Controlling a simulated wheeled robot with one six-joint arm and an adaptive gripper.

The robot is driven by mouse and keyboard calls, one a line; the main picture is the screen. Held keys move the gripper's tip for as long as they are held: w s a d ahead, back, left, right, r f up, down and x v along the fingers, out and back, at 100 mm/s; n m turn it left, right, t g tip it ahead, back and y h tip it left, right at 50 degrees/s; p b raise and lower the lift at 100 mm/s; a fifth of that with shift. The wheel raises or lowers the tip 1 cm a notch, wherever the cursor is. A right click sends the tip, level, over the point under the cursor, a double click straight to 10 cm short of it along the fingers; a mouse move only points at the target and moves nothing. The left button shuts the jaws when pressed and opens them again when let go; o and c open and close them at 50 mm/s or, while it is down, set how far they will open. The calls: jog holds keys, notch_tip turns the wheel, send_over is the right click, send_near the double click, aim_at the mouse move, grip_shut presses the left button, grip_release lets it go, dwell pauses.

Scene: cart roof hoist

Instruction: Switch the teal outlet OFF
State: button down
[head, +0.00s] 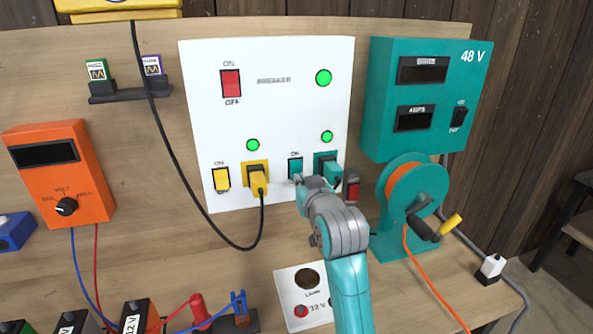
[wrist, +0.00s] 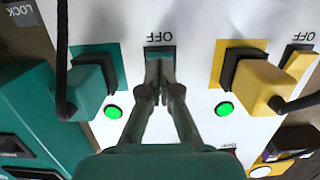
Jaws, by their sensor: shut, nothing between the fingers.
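The teal outlet (head: 325,157) is at the lower right of the white panel (head: 270,115), with a teal plug (wrist: 88,88) in it and a lit green lamp (head: 327,136) above. Its teal rocker switch (head: 295,164) is just to the left in the head view. In the wrist view, which looks upside down, the switch (wrist: 160,50) is at top centre beside its OFF label (wrist: 158,38). My gripper (wrist: 160,68) is shut and empty, its fingertips over the switch face at the OFF side. I cannot tell whether they press it. The fingers partly hide the switch.
A yellow outlet (head: 255,167) with a plugged-in yellow plug (head: 259,183) and a yellow switch (head: 221,178) is to the left. A red breaker switch (head: 231,83) is above. A red-and-grey piece (head: 352,187) and a teal cable reel (head: 393,206) are close on the right.

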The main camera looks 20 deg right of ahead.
jog(key=shift+w+f, duration=0.1)
jog(key=shift+w, duration=0.65)
dwell(0.4)
jog(key=shift+s, duration=0.15)
jog(key=s+r, duration=0.1)
jog(key=s, duration=0.5)
jog(key=shift+s, duration=0.35)
dwell(0.3)
